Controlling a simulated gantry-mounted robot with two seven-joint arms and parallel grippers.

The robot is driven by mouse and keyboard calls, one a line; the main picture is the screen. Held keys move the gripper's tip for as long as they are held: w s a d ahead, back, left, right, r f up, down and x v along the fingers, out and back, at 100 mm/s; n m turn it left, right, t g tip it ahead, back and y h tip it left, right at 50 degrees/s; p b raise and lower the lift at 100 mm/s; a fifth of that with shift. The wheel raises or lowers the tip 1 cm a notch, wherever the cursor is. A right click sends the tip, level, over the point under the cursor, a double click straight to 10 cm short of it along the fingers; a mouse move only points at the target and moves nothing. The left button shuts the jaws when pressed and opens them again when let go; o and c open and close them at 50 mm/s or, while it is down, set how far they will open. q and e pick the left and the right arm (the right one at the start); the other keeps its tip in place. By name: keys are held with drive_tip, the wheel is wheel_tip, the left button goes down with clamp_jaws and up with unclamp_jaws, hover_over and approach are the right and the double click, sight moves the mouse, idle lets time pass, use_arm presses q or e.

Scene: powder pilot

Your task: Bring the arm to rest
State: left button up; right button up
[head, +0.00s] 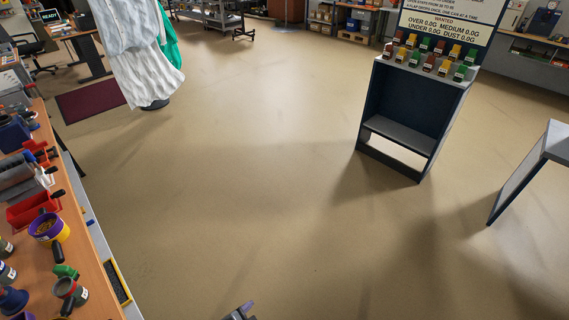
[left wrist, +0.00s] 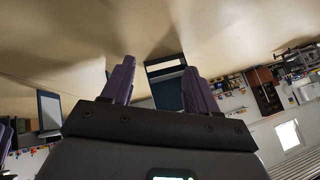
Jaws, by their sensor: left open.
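My left gripper (left wrist: 159,66) shows in the left wrist view with its two purple fingers spread apart. Nothing is between the fingers except the distant background. In the head view only a small grey and purple tip of a gripper of mine (head: 241,312) shows at the bottom edge, over bare floor. Most of the arm is out of the picture. My right gripper cannot be made out.
A wooden workbench (head: 88,272) with red bins (head: 32,208), a purple and yellow pot (head: 48,229) and tools runs along the left. A dark cabinet (head: 405,110) with small coloured bottles stands at right, beside a grey table (head: 556,140). The floor between is clear.

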use_arm(q)
drive_tip(key=s+a+f+n+g+y+b, duration=0.2)
drive_tip(key=s+a+f+n+g+y, duration=0.15)
drive_tip(key=s+a+n, duration=0.85)
wheel_tip(320, 180, up, 34)
drive_tip(key=s+a+m+p, duration=0.2)
drive_tip(key=p, duration=3.2)
drive_tip(key=shift+s+r, duration=0.25)
